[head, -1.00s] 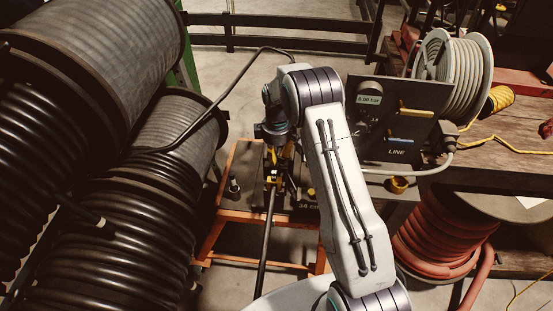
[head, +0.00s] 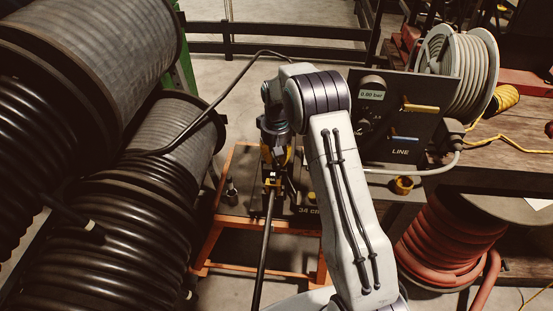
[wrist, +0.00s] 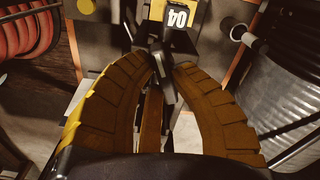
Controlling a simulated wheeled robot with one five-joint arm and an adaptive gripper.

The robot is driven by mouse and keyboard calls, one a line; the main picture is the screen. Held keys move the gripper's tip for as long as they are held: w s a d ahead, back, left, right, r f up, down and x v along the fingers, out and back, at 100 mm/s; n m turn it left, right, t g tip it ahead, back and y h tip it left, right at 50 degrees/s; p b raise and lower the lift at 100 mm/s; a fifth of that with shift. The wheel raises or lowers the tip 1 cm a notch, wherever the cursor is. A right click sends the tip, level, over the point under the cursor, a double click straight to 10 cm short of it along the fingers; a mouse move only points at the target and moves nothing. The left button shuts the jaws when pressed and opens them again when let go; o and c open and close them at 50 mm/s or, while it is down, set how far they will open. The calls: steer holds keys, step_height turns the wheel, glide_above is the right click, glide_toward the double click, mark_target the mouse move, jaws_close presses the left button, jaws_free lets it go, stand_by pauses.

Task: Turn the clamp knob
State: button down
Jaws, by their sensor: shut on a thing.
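My gripper (head: 276,162) points down over the clamp on the orange stand in the head view. In the wrist view its two ribbed yellow-brown fingers (wrist: 165,72) curve in from both sides. Their tips are closed on a dark, bar-shaped clamp knob (wrist: 163,62), which shows between and just beyond them. A yellow tag marked 04 (wrist: 176,14) sits just past the knob. In the head view the knob is hidden by the fingers. A black hose (head: 264,245) runs from below the gripper toward the front.
The orange stand (head: 207,246) carries the clamp. Large black hose reels (head: 130,215) fill the left. A dark gauge panel (head: 385,130) marked LINE stands right of my arm. A red hose coil (head: 450,235) is at lower right.

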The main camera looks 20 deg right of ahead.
steer(key=shift+s+m, duration=0.1)
steer(key=shift+m, duration=0.5)
steer(key=c, duration=1.1)
jaws_free()
steer(key=shift+o, duration=0.2)
step_height(320, 180, up, 12)
